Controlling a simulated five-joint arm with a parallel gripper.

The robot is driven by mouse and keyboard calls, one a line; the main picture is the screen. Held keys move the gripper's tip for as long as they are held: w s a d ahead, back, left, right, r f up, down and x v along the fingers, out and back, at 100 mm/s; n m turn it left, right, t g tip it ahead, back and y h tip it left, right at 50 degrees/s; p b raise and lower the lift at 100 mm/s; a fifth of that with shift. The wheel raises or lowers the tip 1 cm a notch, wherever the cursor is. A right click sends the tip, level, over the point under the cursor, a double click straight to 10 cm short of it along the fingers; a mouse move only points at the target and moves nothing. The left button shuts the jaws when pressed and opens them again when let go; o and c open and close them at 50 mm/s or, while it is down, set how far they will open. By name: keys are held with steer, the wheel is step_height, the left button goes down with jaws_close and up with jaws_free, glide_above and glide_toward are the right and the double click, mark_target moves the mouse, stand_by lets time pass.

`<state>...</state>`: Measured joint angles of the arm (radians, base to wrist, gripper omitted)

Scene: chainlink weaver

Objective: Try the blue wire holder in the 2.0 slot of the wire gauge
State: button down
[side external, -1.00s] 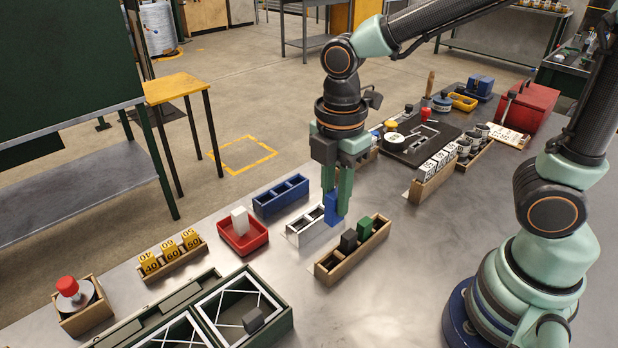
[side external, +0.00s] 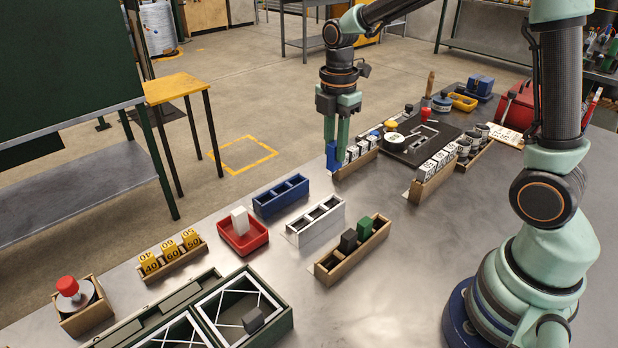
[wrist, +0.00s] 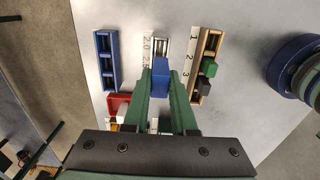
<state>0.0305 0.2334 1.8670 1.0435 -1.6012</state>
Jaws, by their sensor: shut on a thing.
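My gripper (side external: 337,148) is shut on the blue wire holder (side external: 331,156), which hangs upright between the fingers. In the side view it is near the far table edge, beside the wooden rack of white numbered blocks; its exact height is hard to judge. The wire gauge (side external: 303,237) is a white slotted tray at the table's middle, apart from the holder. In the wrist view the held blue wire holder (wrist: 160,70) overlaps one end of the gauge (wrist: 163,32), whose 2.0 and 2.5 labels show to the left. The slots I can see look empty.
A blue rack (side external: 263,208) and a red tray (side external: 262,237) with a white block stand left of the gauge. A wooden rack (side external: 330,277) with black and green holders stands right. Another wooden rack (side external: 340,175) lies behind. Bare table (side external: 440,250) is at right.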

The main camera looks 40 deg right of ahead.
steer(key=shift+f, duration=5.1)
steer(key=c, duration=0.6)
jaws_free()
steer(key=shift+c, duration=0.2)
step_height(320, 180, up, 12)
steer(key=shift+r, duration=0.1)
